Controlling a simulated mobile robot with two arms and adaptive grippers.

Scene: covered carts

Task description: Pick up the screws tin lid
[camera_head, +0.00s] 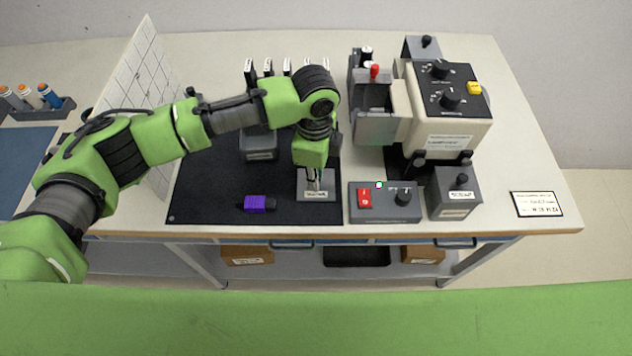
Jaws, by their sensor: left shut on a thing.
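A grey box with a white label, apparently the screws tin (331,192), sits at the right front of the black mat; its label is too small to read. My left gripper (313,184) points straight down over it and is shut on what looks like the knob of the lid. The fingers and the green wrist hide the knob and much of the lid. I cannot tell whether the lid is raised off the tin. My right gripper is not in view.
A purple-and-black object (256,203) lies on the black mat (215,195). Another grey bin (261,154) stands behind. Right of the tin are a grey switch box (383,209), a knobbed grey box (455,198) and a beige machine (445,110). A white grid panel (143,75) stands left.

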